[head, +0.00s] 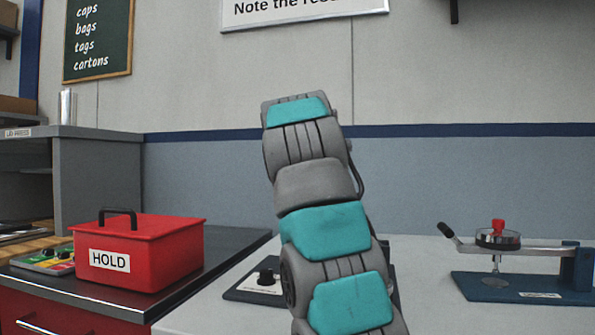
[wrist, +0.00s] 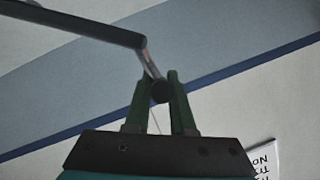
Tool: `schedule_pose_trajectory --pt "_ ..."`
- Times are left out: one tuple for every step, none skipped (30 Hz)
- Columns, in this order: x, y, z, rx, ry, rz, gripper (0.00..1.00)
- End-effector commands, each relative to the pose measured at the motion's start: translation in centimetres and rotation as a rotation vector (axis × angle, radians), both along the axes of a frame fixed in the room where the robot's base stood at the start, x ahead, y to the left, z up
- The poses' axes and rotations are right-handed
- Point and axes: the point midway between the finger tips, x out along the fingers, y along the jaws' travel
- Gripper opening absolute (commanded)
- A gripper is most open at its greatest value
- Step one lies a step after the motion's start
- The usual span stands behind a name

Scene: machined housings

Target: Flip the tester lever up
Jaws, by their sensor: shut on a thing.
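In the wrist view my gripper (wrist: 160,98) is shut, its green fingers closed on the dark round knob (wrist: 161,91) of a lever. A thin metal rod (wrist: 149,62) runs from that knob up to a thick dark bar (wrist: 85,26) at upper left. In the head view my arm hides the gripper and the held knob. A low dark-edged unit with a pale top (head: 258,287) and a black knob shows left of my arm; the arm covers much of it. I cannot tell whether the held lever belongs to this unit.
At right stands a blue-based fixture (head: 497,289) with a round dial, a red button and a black-gripped handle (head: 446,230). A red HOLD box (head: 150,260) sits on the dark counter at left. A wall sign (head: 300,10) hangs above.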

Motion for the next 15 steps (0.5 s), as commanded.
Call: schedule_pose_trajectory --pt "-0.1 -0.2 0.1 0.008 -0.001 -0.001 0.00" --pt "-0.1 -0.3 0.2 0.011 -0.002 0.000 0.00" --pt "-0.2 -0.4 0.2 0.018 -0.002 -0.001 0.00" --pt "-0.2 -0.5 0.3 0.022 -0.003 0.000 0.00" --pt "-0.2 -0.6 0.4 0.027 -0.005 -0.001 0.00" --pt "-0.2 -0.7 0.5 0.033 -0.007 -0.001 0.00" --pt "-0.2 -0.8 0.5 0.038 -0.009 -0.001 0.00" --pt "-0.2 -0.9 0.6 0.042 -0.011 -0.002 0.00" --pt "-0.3 -1.0 0.7 0.047 -0.012 -0.002 0.00" --pt "-0.3 -1.1 0.8 0.051 -0.013 -0.003 0.00" --pt "-0.3 -1.2 0.8 0.055 -0.015 -0.002 0.00" --pt "-0.4 -1.3 0.9 0.058 -0.017 -0.004 0.00" --pt "-0.5 -1.4 1.0 0.062 -0.018 -0.003 0.00" --pt "-0.5 -1.5 1.2 0.065 -0.021 -0.004 0.00" --pt "-0.5 -1.6 1.2 0.072 -0.023 -0.003 0.00"
